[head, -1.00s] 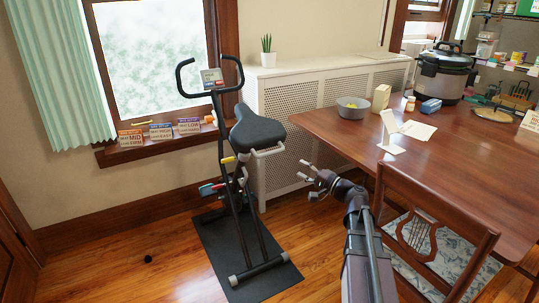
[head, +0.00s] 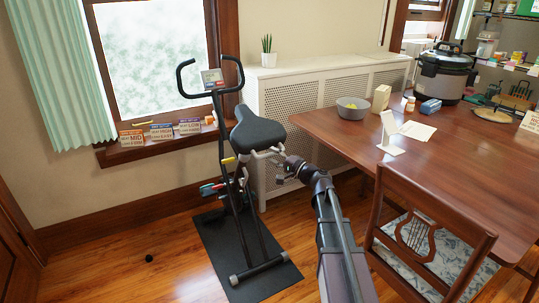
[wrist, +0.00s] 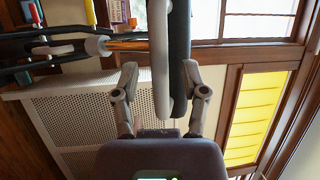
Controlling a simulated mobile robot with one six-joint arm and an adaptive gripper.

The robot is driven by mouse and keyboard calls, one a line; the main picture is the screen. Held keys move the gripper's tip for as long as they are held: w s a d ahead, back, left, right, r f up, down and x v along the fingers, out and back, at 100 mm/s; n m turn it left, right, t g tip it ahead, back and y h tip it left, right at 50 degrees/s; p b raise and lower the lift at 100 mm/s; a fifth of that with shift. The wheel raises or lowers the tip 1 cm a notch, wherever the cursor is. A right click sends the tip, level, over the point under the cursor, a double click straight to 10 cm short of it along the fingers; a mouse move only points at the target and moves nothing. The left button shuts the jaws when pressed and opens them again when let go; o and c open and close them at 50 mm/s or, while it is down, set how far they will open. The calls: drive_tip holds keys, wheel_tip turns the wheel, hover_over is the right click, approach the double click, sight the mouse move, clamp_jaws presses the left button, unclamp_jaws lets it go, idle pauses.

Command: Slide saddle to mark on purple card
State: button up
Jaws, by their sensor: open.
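The exercise bike's black saddle (head: 258,132) sits on its post, with a pale grey bar (head: 268,153) under its rear. The purple-topped card (head: 190,126) leans on the windowsill, rightmost of three; its small text is hard to read. My gripper (head: 281,163) is just right of and below the saddle. In the wrist view my gripper (wrist: 160,80) is open, its fingers on either side of the pale bar (wrist: 160,60) and the saddle's dark edge (wrist: 181,60). I cannot tell whether either finger touches. The mark for the saddle cannot be made out.
The table (head: 440,180) and lyre-back chair (head: 425,225) stand close right of my arm. A white perforated radiator cover (head: 300,95) is behind the bike. A black mat (head: 243,262) lies under it. Orange (head: 131,138) and blue (head: 161,132) cards share the sill.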

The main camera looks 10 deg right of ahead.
drive_tip(key=shift+w+a+r, duration=0.1)
drive_tip(key=shift+w+a, duration=0.4)
drive_tip(key=shift+w, duration=0.05)
clamp_jaws()
drive_tip(key=w+a+f+b, duration=0.1)
drive_tip(key=w+f+b, duration=0.4)
drive_tip(key=f+b, duration=0.4)
drive_tip(key=shift+a, duration=0.3)
idle(0.4)
unclamp_jaws()
drive_tip(key=shift+f, duration=0.1)
